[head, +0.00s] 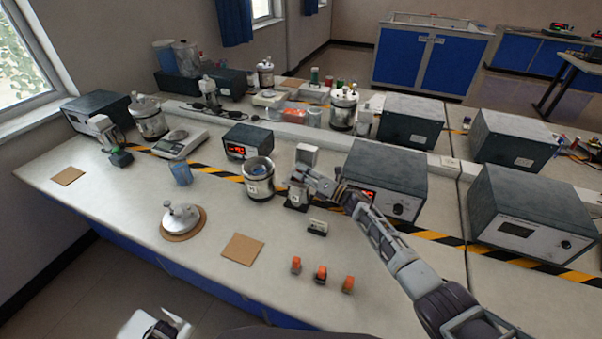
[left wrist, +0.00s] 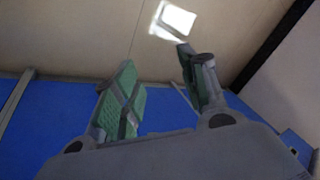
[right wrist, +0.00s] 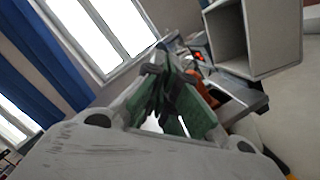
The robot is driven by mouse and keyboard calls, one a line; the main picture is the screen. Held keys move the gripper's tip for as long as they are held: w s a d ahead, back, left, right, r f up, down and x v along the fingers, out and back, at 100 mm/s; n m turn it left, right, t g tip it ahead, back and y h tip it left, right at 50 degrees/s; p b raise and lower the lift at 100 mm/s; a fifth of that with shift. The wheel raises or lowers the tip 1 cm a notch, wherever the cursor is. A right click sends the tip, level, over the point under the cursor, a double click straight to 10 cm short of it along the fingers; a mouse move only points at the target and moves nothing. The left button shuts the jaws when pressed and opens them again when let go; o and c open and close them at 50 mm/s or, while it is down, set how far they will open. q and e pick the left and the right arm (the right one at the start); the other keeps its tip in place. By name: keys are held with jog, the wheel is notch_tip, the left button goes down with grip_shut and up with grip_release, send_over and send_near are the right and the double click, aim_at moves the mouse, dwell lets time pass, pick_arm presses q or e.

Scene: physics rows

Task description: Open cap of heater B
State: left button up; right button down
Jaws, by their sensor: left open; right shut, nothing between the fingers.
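A steel heater pot (head: 260,182) stands open mid-table, with its inside showing. A round metal cap with a knob (head: 180,219) lies on a round cork mat (head: 203,228) at the front left. Other capped pots stand at the back left (head: 149,119), back middle (head: 343,110) and far back (head: 265,74). I cannot read which is heater B. My right gripper (head: 312,180) is shut and empty, right of the open pot, beside a small white-topped device (head: 306,155). It also shows shut in the right wrist view (right wrist: 168,100). My left gripper (left wrist: 160,88) is open and empty.
A grey control box (head: 385,180) stands right of my right gripper; a smaller display box (head: 249,142) is behind the open pot. A square cork mat (head: 242,249) and small orange-topped items (head: 321,274) lie in front. The table's front left is mostly clear.

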pick_arm(q)
jog(key=s+d+f+m+h, duration=0.1)
jog(key=s+d+f+m, duration=0.1)
jog(key=s+d, duration=0.5)
jog(key=s+d+f+m+h, duration=0.2)
jog(key=s+d+f, duration=0.3)
jog(key=d, duration=0.7)
jog(key=s+d+f+m+h, duration=0.2)
jog(key=s+d+f, duration=0.2)
jog(key=s+d, duration=0.5)
jog(key=shift+s+d+m+g, duration=0.3)
jog(key=shift+d+m, duration=0.1)
pick_arm(e)
jog(key=shift+s+a+f+n+b, duration=0.15)
jog(key=shift+f+n+b, duration=0.25)
jog(key=shift+b, duration=0.75)
jog(key=shift+s+d+f+n+b, duration=0.15)
jog(key=shift+f+n+b, duration=0.25)
jog(key=shift+b, duration=0.75)
jog(key=shift+a+r, duration=0.1)
jog(key=shift+r, duration=0.05)
pick_arm(q)
jog(key=f, duration=0.4)
jog(key=shift+w+a+f, duration=0.1)
jog(key=shift+a+f, duration=0.05)
jog(key=shift+a, duration=0.05)
jog(key=shift+a, duration=0.25)
jog(key=shift+d, duration=0.35)
